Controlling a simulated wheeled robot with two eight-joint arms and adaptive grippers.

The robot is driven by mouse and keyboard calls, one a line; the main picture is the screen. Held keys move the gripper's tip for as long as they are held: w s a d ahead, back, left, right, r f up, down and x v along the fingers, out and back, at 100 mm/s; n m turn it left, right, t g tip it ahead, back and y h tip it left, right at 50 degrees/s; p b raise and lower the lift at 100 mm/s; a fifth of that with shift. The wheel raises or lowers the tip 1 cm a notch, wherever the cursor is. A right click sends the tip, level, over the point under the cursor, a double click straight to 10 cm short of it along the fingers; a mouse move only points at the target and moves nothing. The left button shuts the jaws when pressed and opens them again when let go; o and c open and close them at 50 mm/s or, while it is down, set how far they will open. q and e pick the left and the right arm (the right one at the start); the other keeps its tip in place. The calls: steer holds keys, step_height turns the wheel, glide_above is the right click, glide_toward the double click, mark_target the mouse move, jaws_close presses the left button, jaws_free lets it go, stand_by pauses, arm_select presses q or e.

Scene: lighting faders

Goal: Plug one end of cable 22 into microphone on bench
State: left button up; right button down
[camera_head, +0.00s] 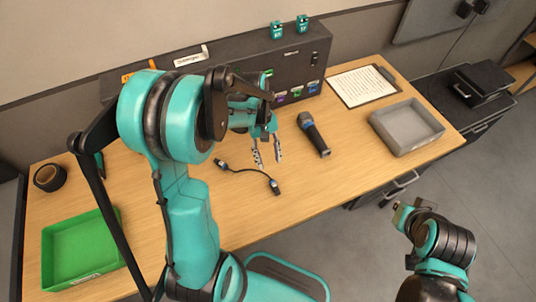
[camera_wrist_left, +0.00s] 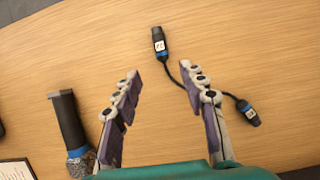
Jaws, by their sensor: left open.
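A short black cable with a label and blue bands on its plugs (camera_head: 247,172) lies on the wooden bench. In the left wrist view, the cable (camera_wrist_left: 187,68) lies beyond the fingers, and one plug's white label appears to read 22. The microphone (camera_head: 314,134) lies on the bench to the right of the cable, and it shows at the left of the left wrist view (camera_wrist_left: 69,121). My left gripper (camera_head: 268,160) is open and empty above the bench, between cable and microphone; its fingertips (camera_wrist_left: 162,82) also show in the wrist view. My right gripper (camera_head: 403,212) is off the bench's front edge.
A dark panel box (camera_head: 305,62) with coloured sockets stands at the back. A grey tray (camera_head: 405,142) and a clipboard (camera_head: 362,84) are at the right. A green tray (camera_head: 112,262) and a black tape roll (camera_head: 50,177) are at the left. The front middle of the bench is clear.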

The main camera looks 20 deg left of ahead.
mark_target(272, 180)
arm_select(q)
steer(key=b+x, duration=0.6)
steer(key=x, duration=0.3)
steer(key=shift+s+f+b, duration=0.15)
steer(key=shift+f+b, duration=0.05)
steer(key=shift+b, duration=0.1)
jaws_close()
steer(key=shift+r, duration=0.15)
steer(key=shift+r+p, duration=1.95)
steer(key=shift+r, duration=0.5)
